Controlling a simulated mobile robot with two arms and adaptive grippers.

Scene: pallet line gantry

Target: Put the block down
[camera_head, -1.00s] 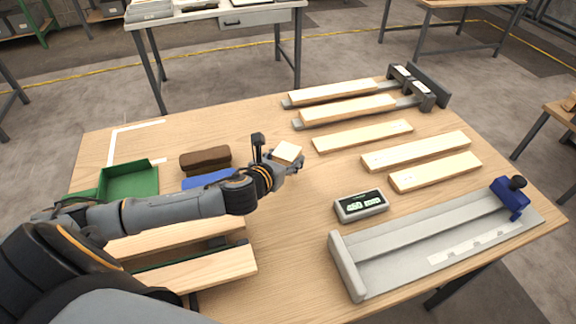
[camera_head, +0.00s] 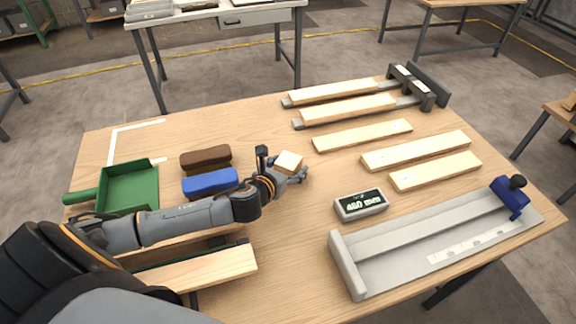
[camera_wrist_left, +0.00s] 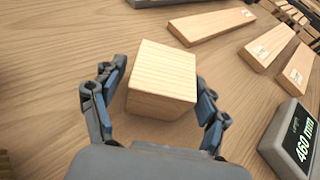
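A small pale wooden block (camera_head: 289,160) shows at the end of my left arm in the head view. In the left wrist view the block (camera_wrist_left: 162,80) sits between the two fingers of my left gripper (camera_wrist_left: 160,98), with the blue pads against or very close to its sides. The left gripper (camera_head: 281,168) is closed around it, over the middle of the table (camera_head: 300,225). I cannot tell whether the block's underside touches the table. My right gripper is not in view.
A display reading 460 mm (camera_head: 361,204) stands to the right, with pale boards (camera_head: 415,150) beyond and a grey channel fixture (camera_head: 430,245) in front.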

